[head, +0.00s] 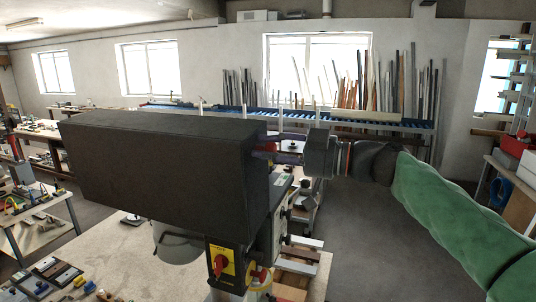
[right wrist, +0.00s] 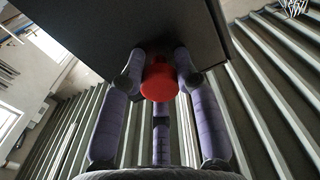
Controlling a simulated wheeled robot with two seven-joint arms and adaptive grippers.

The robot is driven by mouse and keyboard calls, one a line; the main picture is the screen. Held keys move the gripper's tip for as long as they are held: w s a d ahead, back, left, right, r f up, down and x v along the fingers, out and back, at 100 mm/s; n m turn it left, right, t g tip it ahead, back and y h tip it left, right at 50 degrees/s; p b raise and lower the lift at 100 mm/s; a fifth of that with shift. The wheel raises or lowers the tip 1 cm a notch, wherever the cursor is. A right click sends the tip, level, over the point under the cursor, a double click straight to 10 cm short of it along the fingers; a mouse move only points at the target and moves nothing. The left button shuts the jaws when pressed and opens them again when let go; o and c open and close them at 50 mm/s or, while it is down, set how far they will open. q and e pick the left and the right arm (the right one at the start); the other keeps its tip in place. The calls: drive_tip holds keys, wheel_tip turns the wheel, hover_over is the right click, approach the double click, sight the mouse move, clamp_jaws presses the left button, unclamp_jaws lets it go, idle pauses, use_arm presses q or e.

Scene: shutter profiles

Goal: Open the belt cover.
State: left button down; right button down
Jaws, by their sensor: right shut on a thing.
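The belt cover (head: 160,165) is a long dark box on top of a machine on the bench; it looks closed in the head view. In the right wrist view its dark face (right wrist: 130,30) fills the top. A red knob (right wrist: 159,82) sits at the cover's edge; a bit of red (head: 267,148) shows in the head view at the cover's right end. My right gripper (head: 278,148) comes from the right, its purple fingers shut around the knob, one on each side. My left gripper is not in view.
Below the cover is a yellow plate with a red switch (head: 221,265). The bench top (head: 110,255) is bare on the left, with small parts at lower left. A blue rack (head: 405,126) with upright profiles stands behind. Open floor (head: 375,235) lies right of the bench.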

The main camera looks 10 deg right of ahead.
drive_tip(key=w+d+m, duration=0.1)
drive_tip(key=w+d+r+m, duration=0.1)
drive_tip(key=w, duration=0.1)
drive_tip(key=w+d, duration=0.1)
drive_tip(key=shift+w+r+m, duration=0.15)
drive_tip(key=shift+w+m, duration=0.1)
drive_tip(key=shift+m, duration=0.15)
drive_tip(key=c, duration=0.9)
unclamp_jaws()
drive_tip(key=shift+w, duration=0.1)
drive_tip(key=v, duration=1.2)
